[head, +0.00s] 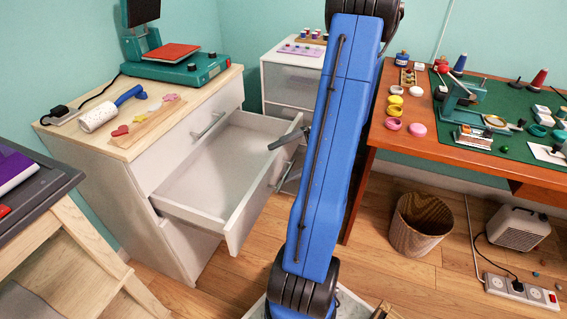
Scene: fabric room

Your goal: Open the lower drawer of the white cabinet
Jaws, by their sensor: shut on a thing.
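The white cabinet (160,248) with a pale wooden top stands at the left. Its upper drawer (207,137) is shut and has a bar handle. The lower drawer (207,174) is pulled well out, and its empty inside shows. A light bar handle (283,177) shows on its front, partly behind my blue arm. My gripper (290,138) is mostly hidden by the arm; a dark part of it shows at the far end of the drawer's front edge. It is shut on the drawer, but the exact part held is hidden.
A second white drawer unit (290,87) stands behind. A wooden desk (385,145) with a green mat is at the right. A wicker basket (418,226), a heater (516,228) and a power strip (520,291) are on the floor. Another table (60,215) is at the left front.

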